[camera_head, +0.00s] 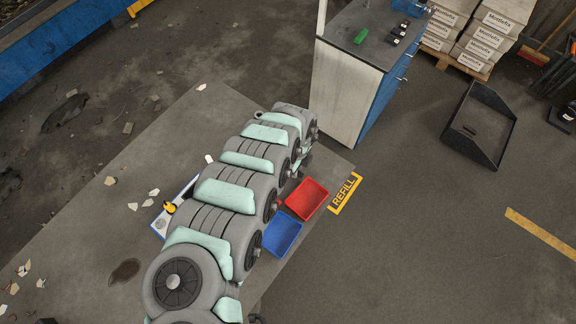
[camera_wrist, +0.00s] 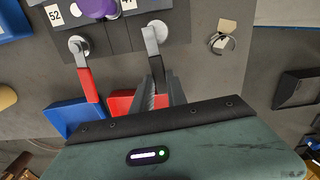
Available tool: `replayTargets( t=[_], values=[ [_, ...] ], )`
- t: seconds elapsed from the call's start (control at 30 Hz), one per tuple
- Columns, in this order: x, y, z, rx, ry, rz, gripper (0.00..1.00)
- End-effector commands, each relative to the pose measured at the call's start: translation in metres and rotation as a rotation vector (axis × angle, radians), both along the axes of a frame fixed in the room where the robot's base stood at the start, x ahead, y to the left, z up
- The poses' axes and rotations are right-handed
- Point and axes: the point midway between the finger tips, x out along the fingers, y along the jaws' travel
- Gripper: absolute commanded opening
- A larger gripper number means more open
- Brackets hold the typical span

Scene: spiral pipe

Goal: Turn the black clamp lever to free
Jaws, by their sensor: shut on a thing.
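The black clamp lever (camera_wrist: 157,68) shows in the wrist view, with a silver arm running up to a round silver pivot on a dark grey block. My gripper (camera_wrist: 160,88) is shut on the lower part of its black handle, and the fingers hide the handle's end. The lever hangs down in the picture, tilted slightly. A second lever with a red handle (camera_wrist: 88,84) stands to the left on its own silver pivot, apart from my fingers. In the head view my arm hides the gripper and both levers.
A blue bin (camera_head: 282,233) and a red bin (camera_head: 306,198) lie beside my arm, near a yellow REFILL sign (camera_head: 345,193). A purple part (camera_wrist: 97,7) sits above the red lever. A metal ring (camera_wrist: 222,43) hangs at the right. A cabinet (camera_head: 350,85) stands behind.

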Motion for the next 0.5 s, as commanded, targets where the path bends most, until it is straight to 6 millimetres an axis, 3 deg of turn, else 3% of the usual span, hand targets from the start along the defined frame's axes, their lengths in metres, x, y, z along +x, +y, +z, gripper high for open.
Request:
replayTargets(
  t=[0.37, 0.4, 0.5],
  values=[
    [-0.0003, -0.0011, -0.0003, 0.0, 0.0, -0.005, 0.0],
    [-0.0002, -0.0011, -0.0003, 0.0, 0.0, -0.005, 0.2],
    [-0.0002, -0.0011, -0.0002, 0.0, 0.0, -0.004, 0.29]
  ],
)
